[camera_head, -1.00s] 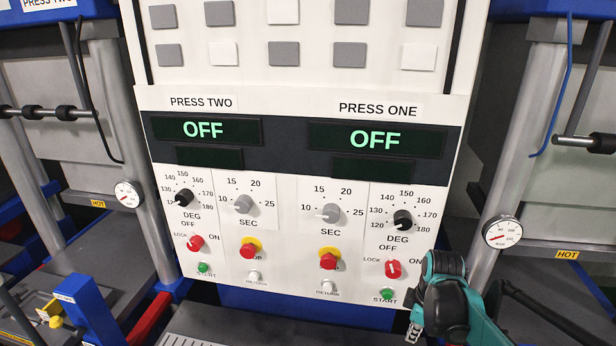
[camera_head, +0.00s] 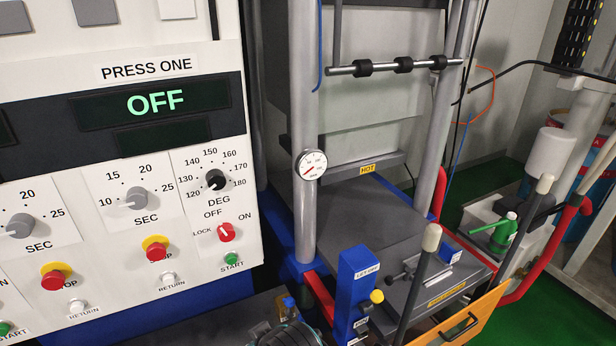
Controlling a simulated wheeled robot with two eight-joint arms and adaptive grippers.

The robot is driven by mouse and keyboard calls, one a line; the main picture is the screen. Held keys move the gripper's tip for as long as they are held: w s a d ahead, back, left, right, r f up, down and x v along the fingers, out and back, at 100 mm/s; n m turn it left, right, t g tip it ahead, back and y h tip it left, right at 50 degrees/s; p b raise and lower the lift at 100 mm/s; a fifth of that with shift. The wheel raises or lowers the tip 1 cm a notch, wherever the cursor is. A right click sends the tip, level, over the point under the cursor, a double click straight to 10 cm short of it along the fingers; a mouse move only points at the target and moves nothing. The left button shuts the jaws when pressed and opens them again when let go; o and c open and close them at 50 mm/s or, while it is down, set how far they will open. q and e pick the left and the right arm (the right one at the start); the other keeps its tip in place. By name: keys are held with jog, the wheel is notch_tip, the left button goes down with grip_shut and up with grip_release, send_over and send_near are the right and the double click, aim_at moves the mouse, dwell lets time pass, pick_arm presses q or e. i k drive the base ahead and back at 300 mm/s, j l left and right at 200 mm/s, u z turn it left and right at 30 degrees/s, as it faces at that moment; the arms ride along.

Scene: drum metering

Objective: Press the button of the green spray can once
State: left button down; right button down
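A green object with a nozzle-like top (camera_head: 503,232), which looks like the green spray can, stands at the right on a pale surface beside the press. It is small here, and I cannot make out its button clearly. My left gripper is not in view.
The control panel (camera_head: 120,200) fills the left. The press (camera_head: 370,230) has a HOT label, a gauge (camera_head: 311,165) and upright columns.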

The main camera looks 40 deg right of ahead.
aim_at(511, 216)
jog(key=z, duration=2.65)
